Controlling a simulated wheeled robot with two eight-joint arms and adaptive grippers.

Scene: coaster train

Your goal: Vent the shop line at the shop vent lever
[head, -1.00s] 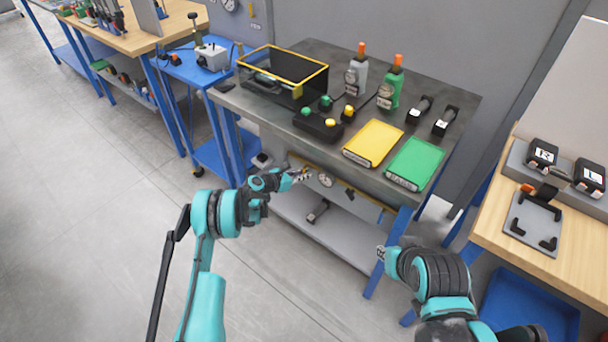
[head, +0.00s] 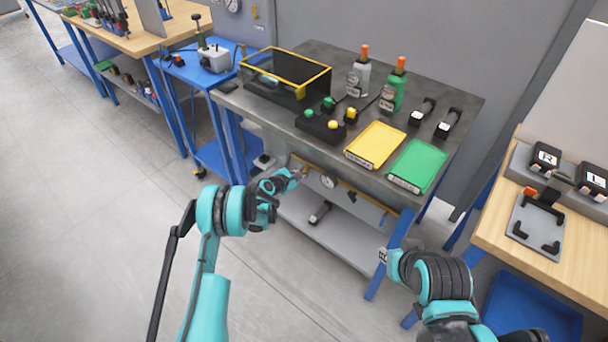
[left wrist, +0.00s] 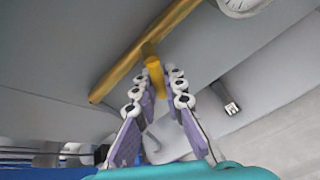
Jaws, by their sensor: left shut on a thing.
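My left gripper (head: 297,175) is at the yellow pipe (head: 345,185) below the front edge of the grey workbench. In the left wrist view, its two fingers (left wrist: 158,85) are shut on a short yellow lever handle (left wrist: 155,72) in front of the pipe (left wrist: 125,75). I take this handle to be the shop vent lever; no label on it is readable. In the head view the gripper largely hides the handle.
A round gauge (head: 327,182) sits beside the gripper, under the bench. The bench top holds a yellow tray (head: 375,141), a green tray (head: 417,162), bottles and a yellow-edged case (head: 325,75). A lower shelf (head: 335,233) lies beneath. The floor at left is clear.

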